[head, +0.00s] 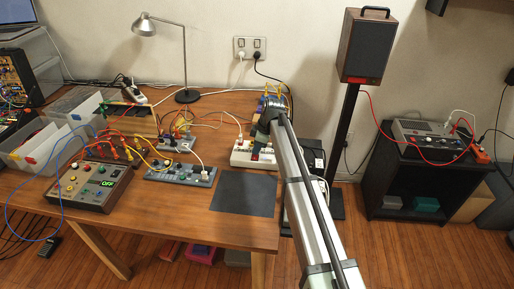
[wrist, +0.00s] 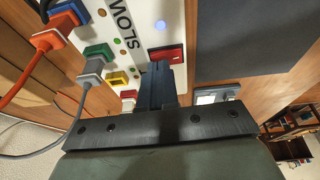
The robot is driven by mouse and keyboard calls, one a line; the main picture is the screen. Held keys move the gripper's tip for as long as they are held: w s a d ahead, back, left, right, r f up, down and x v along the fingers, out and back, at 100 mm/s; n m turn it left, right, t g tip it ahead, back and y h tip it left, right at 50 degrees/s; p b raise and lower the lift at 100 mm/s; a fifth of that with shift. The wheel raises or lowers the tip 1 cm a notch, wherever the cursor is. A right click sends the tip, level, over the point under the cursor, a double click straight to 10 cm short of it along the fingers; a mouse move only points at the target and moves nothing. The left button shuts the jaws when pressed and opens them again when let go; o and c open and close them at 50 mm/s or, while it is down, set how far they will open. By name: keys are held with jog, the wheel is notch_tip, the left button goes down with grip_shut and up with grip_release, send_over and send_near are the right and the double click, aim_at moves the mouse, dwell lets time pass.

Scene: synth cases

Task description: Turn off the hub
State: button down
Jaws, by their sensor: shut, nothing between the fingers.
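The hub is probably the white box (head: 240,159) on the table's back right, partly hidden by my arm. In the wrist view a white panel (wrist: 143,42) carries the word "SLOW", coloured plugs and small lamps. A red rocker switch (wrist: 168,52) sits at the panel's edge, and a round lamp (wrist: 160,25) beside it glows bluish white. My gripper (wrist: 157,68) is shut and empty, its fingertips right by the red switch; I cannot tell whether they touch it. In the head view my gripper (head: 257,150) is over the white box.
A dark mat (head: 246,193) lies in front of the white box. A grey switch panel (head: 181,173) and a brown box reading "OFF" (head: 90,184) stand to the left, with loose cables. A speaker (head: 367,45) on a stand is to the right.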

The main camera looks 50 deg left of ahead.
jog(key=shift+w+a+f, duration=0.2)
jog(key=shift+f, duration=0.25)
jog(key=shift+s+d, duration=0.1)
jog(key=shift+s+d+r, duration=0.2)
jog(key=shift+s+d, duration=0.35)
jog(key=shift+r, duration=0.5)
jog(key=v, duration=1.3)
jog(key=shift+s+a, duration=0.25)
jog(key=shift+s, duration=0.15)
jog(key=shift+r, duration=0.1)
